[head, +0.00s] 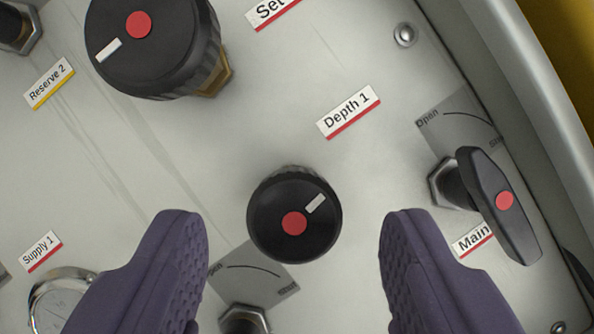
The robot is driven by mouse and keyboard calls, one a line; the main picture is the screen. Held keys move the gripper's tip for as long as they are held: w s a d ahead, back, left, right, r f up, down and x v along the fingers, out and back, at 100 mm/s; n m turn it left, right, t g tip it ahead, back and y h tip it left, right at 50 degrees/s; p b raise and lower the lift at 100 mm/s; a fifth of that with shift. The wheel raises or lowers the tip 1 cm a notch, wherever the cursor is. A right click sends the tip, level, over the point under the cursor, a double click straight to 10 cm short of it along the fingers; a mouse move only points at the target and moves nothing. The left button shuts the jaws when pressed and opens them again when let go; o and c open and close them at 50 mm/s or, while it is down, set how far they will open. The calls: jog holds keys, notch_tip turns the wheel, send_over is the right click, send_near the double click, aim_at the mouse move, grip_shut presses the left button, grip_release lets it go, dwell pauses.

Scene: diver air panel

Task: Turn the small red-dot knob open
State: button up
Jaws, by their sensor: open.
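The small red-dot knob (294,215) is round and black, with a red dot and a white pointer mark aimed up and to the right. It sits on the grey panel below the "Depth 1" label (348,112). My gripper (292,220) is open. One purple finger is on each side of the knob in the picture, with a visible gap on both sides and nothing held. I cannot tell how far the fingertips are from the panel.
A larger black red-dot knob (155,45) is at upper left. A black lever handle with a red dot (500,205) stands out at right, close to the right finger. A round gauge (60,300) and a hex fitting (245,320) are low. The panel rim (500,70) bounds the right.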

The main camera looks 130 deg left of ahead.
jog(key=shift+x, duration=1)
jog(key=shift+r, duration=0.1)
jog(key=c, duration=1)
jog(key=n+y+b, duration=0.1)
jog(key=n, duration=0.2)
jog(key=n+t+y, duration=0.1)
jog(key=n, duration=0.2)
jog(key=shift+s+d+t+b, duration=0.2)
jog(key=shift+t+b, duration=0.1)
jog(key=shift+b, duration=0.1)
jog(key=n+y, duration=0.1)
jog(key=n, duration=0.2)
jog(key=n+y, duration=0.1)
jog(key=n, duration=0.2)
jog(key=shift+w+b, duration=0.1)
jog(key=shift+b, duration=0.2)
jog(key=shift+d, duration=0.1)
